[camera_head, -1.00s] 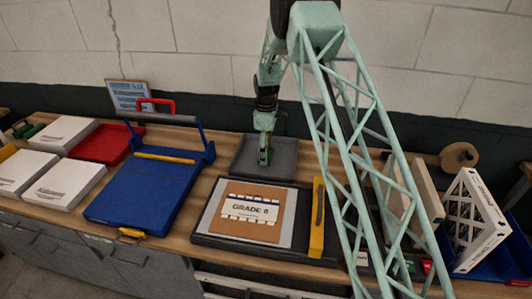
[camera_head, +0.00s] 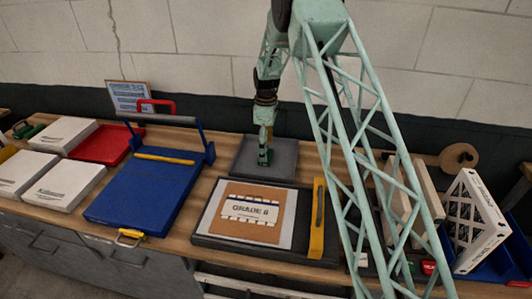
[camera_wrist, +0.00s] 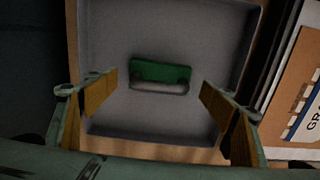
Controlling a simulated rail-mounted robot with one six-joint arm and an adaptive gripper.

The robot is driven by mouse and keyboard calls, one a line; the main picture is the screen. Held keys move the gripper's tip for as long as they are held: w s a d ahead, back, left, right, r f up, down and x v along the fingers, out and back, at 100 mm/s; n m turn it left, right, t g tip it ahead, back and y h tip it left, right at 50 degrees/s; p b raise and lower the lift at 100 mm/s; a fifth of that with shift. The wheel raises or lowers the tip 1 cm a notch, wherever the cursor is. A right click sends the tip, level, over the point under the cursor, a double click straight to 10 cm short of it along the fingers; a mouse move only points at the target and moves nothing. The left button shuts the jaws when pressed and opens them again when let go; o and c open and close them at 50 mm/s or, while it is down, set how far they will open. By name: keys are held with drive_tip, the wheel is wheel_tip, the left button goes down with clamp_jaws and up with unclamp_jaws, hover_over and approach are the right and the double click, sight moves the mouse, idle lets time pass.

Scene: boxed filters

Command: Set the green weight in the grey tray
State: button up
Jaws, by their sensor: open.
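The grey tray (camera_head: 283,166) stands at the back middle of the bench, behind the framed "GRADE" board. The green weight (camera_wrist: 160,74) rests inside the tray, near its middle in the wrist view, with a pale handle bar along its near side. In the head view it is a small dark green patch (camera_head: 263,158) under my gripper. My gripper (camera_wrist: 158,88) is open, its two fingers spread on either side of the weight and apart from it. Exact finger height above the tray is hard to tell.
A blue clamp-like tray (camera_head: 140,190) with a raised bar stands to the left. The framed board (camera_head: 250,210) with a yellow strip (camera_head: 317,215) lies in front. A red tray (camera_head: 100,145) and white boxes (camera_head: 66,186) are farther left. A brown roll (camera_head: 459,157) stands right.

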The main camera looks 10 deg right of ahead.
wheel_tip(320, 180, up, 9)
drive_tip(key=shift+f, duration=0.2)
drive_tip(key=shift+r, duration=0.35)
idle(0.7)
